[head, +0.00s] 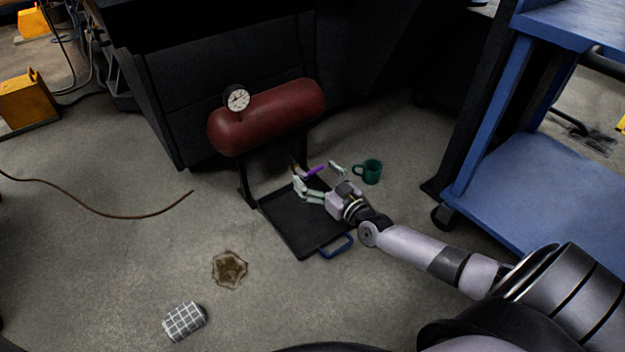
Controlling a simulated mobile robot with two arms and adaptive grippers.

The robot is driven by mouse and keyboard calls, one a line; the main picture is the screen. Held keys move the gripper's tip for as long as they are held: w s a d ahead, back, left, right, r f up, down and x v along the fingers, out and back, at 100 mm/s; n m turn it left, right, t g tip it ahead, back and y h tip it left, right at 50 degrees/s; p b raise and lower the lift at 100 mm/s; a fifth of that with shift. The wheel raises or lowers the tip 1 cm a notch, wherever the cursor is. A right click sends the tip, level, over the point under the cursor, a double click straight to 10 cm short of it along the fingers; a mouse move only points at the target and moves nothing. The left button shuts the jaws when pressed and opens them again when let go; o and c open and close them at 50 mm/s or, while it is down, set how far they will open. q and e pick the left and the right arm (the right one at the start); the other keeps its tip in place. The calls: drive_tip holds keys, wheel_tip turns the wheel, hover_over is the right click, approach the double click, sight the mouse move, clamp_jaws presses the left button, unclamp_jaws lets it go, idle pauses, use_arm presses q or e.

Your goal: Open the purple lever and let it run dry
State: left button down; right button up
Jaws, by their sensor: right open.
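A dark red tank (268,116) stands on black legs near the black machine, with a round gauge (237,99) on its top. A purple lever (316,171) shows under the right end of the tank, close above a black tray (288,221). My right gripper (319,174) is open, with its fingers on either side of the lever; I cannot tell whether they touch it. I see no liquid at the lever. The tray lies on the floor below, with a blue handle (337,248) at its front. My left gripper is not in view.
A green mug (368,171) stands on the floor just right of my right gripper. A brown cable (115,214) crosses the left floor. A blue cart (560,190) stands at the right.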

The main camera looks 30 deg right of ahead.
drive_tip(key=shift+w+a, duration=0.1)
drive_tip(key=shift+w, duration=0.8)
drive_tip(key=shift+c, duration=0.2)
drive_tip(key=c, duration=1.1)
drive_tip(key=shift+c, duration=0.2)
